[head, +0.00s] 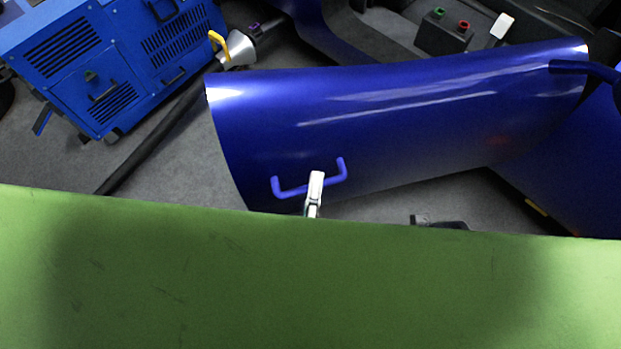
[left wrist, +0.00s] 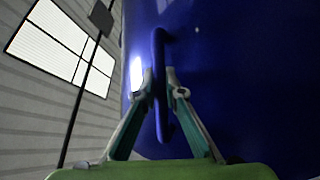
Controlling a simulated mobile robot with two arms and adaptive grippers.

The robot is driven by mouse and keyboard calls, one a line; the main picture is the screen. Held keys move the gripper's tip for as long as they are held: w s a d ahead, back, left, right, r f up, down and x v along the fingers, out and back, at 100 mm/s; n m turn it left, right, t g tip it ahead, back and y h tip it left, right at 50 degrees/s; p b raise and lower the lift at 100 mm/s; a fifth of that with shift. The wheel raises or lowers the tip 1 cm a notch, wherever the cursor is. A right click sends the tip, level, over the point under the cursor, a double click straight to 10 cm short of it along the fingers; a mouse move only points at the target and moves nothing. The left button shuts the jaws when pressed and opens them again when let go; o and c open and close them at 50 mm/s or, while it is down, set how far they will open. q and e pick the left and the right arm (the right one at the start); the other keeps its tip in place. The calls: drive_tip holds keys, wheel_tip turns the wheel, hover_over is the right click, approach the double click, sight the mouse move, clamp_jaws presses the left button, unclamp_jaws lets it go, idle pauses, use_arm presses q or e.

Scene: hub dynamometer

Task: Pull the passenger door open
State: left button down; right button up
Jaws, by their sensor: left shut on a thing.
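The passenger door (head: 400,120) is a glossy blue curved panel across the middle of the head view. It stands out at an angle from the car body, with grey floor showing between its free left edge and the blue sill (head: 325,35). A blue bar handle (head: 310,188) is on its near face, and it also shows upright in the left wrist view (left wrist: 160,85). My left gripper (head: 315,190) is shut on this handle, one finger on each side of the bar in the wrist view (left wrist: 160,92). I do not see my right gripper.
A blue vented machine (head: 110,60) stands at upper left. A grey cone-ended part with a yellow handle (head: 235,47) and a dark cable (head: 150,145) lie near the door's free edge. A control box (head: 445,30) is behind the door.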

use_arm(q)
drive_tip(key=c, duration=2.1)
unclamp_jaws()
